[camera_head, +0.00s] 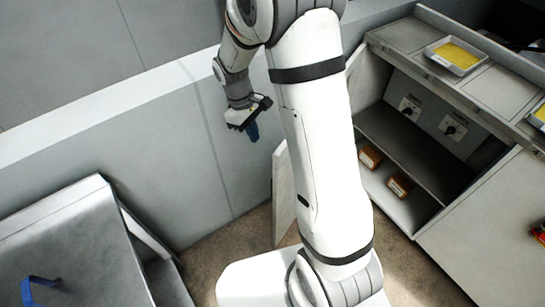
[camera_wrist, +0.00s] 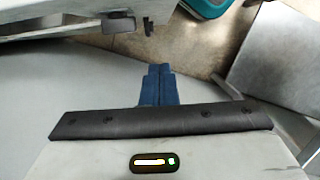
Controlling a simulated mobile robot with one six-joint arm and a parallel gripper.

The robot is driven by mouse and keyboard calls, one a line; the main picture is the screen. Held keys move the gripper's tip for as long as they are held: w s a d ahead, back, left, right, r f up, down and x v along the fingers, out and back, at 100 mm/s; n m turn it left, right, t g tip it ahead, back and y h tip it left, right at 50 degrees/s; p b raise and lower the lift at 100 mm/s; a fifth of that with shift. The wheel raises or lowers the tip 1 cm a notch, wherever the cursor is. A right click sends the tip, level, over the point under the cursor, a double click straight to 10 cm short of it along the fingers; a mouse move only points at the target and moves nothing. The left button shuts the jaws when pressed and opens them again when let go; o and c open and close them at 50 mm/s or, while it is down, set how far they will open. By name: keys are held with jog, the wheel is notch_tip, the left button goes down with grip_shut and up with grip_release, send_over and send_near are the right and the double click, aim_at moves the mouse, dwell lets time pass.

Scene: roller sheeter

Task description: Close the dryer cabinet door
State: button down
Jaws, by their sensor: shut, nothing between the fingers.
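An open cabinet (camera_head: 425,150) stands at the right in the head view, with a shelf, two dials and two small brown boxes inside. A narrow pale upright panel (camera_head: 283,190), which looks like its door standing open, shows left of my arm. My arm hides the space between panel and cabinet, so the hinge is not visible. My gripper (camera_head: 252,132) hangs up and left of the panel, apart from it in the picture, against the grey wall. In the wrist view its blue fingers (camera_wrist: 157,84) are together and hold nothing.
A counter with yellow-filled trays (camera_head: 455,55) tops the cabinet. A grey metal unit (camera_head: 70,245) with a blue handle (camera_head: 38,290) stands lower left. Brown floor (camera_head: 225,250) lies between. A grey panel (camera_wrist: 275,65) and a teal object (camera_wrist: 208,6) show in the wrist view.

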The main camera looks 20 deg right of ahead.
jog(key=s+d+f+p, duration=0.1)
jog(key=s+d+f, duration=0.3)
jog(key=f, duration=0.5)
jog(key=shift+s+p, duration=0.4)
jog(key=shift+r, duration=0.1)
